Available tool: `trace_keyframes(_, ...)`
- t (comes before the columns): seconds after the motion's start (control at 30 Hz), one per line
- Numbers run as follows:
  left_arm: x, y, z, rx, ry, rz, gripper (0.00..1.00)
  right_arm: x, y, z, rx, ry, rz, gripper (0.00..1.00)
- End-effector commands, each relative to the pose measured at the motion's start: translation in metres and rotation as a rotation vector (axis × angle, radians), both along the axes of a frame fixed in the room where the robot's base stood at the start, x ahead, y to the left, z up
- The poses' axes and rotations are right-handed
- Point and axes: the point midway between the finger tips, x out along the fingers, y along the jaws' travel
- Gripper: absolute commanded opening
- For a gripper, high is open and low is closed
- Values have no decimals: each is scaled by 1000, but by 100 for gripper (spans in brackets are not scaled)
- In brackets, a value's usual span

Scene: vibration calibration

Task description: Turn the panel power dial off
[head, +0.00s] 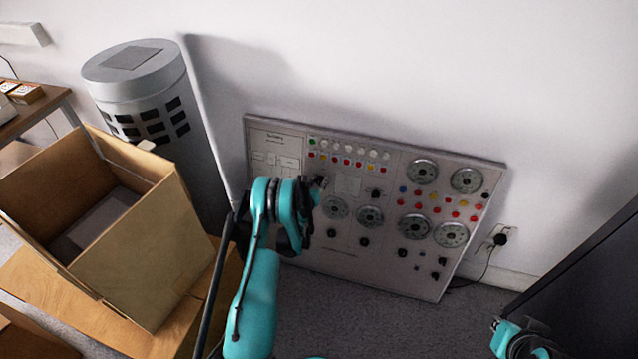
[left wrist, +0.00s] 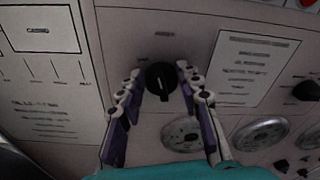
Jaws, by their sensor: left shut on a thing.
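The grey control panel (head: 347,185) leans against the wall, with rows of coloured buttons, round gauges and black knobs. In the left wrist view, a black dial (left wrist: 160,80) sits on the panel below a small label too blurred to read. My left gripper (left wrist: 159,74) has its two fingers on either side of this dial, shut on it. In the head view my left gripper (head: 320,184) is at the panel's upper left part, and my arm hides some of the panel. The dial's exact setting is hard to tell. My right gripper does not show clearly.
An open cardboard box (head: 135,245) stands on a wooden surface at the left, near my left arm. A grey cylinder (head: 150,95) stands behind it. A plug in a wall socket (head: 497,240) and a dark panel (head: 585,285) are at the right.

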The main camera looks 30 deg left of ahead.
Motion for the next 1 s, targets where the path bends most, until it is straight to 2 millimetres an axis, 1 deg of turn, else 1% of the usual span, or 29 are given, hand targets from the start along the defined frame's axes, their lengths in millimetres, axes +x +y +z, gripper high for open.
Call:
trace_keyframes(0.2,0,2,0,-164,-40,35,6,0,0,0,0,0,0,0)
trace_keyframes(0.5,-1,4,-2,-309,-75,66,6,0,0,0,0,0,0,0)
trace_keyframes(0.7,-1,4,-2,-352,-85,75,6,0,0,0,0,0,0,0)
trace_keyframes(1.0,-1,4,-2,-360,-87,76,6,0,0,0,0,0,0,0)
